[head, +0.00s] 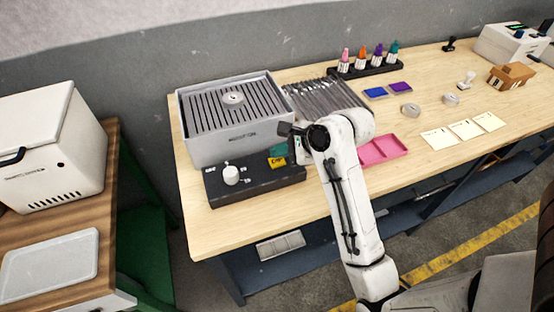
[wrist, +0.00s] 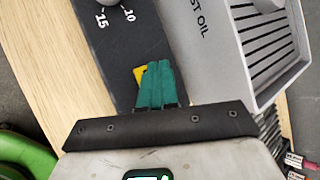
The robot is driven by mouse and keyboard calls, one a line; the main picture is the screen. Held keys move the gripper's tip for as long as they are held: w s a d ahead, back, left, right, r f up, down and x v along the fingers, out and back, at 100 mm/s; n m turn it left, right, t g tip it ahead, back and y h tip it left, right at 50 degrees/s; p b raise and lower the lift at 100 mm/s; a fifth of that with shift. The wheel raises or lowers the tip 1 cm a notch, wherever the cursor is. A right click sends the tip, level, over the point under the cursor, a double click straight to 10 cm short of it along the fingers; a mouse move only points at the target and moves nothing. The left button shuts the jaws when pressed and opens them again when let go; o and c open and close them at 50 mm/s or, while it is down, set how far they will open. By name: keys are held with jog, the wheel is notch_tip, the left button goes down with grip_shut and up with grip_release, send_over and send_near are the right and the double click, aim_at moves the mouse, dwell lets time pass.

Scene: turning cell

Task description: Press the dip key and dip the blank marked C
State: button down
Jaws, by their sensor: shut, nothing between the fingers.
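My gripper (head: 279,151) is shut and empty, its teal fingers pointing down at the right end of the dark control panel (head: 205,190). The yellow key (head: 278,162) is right at the fingertips; in the wrist view the shut fingers (wrist: 155,66) partly cover the key (wrist: 139,74). I cannot tell whether they touch it. A pale round disc (head: 233,98) lies on the slatted top of the grey oil tank (head: 235,145). Two more round pieces, a nearer one (head: 410,110) and a farther one (head: 451,99), lie on the table. No letter C is readable on any of them.
A white knob (head: 231,175) stands on the panel, left of the key. A pink tray (head: 382,150) is right of my arm. Several bottles stand in a black rack (head: 365,68) at the back. Pale cards (head: 438,138) and a brown block (head: 510,76) are farther right.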

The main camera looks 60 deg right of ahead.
aim_at(280, 162)
jog(key=shift+f, duration=0.15)
jog(key=shift+f, duration=0.25)
jog(key=shift+f, duration=0.45)
dwell(0.8)
jog(key=shift+r+p, duration=0.2)
jog(key=shift+p, duration=0.2)
jog(key=shift+r+p, duration=0.7)
jog(key=shift+p, duration=0.25)
notch_tip(280, 162, up, 3)
jog(key=p, duration=0.3)
jog(key=shift+r+p, duration=0.3)
jog(key=shift+r, duration=0.7)
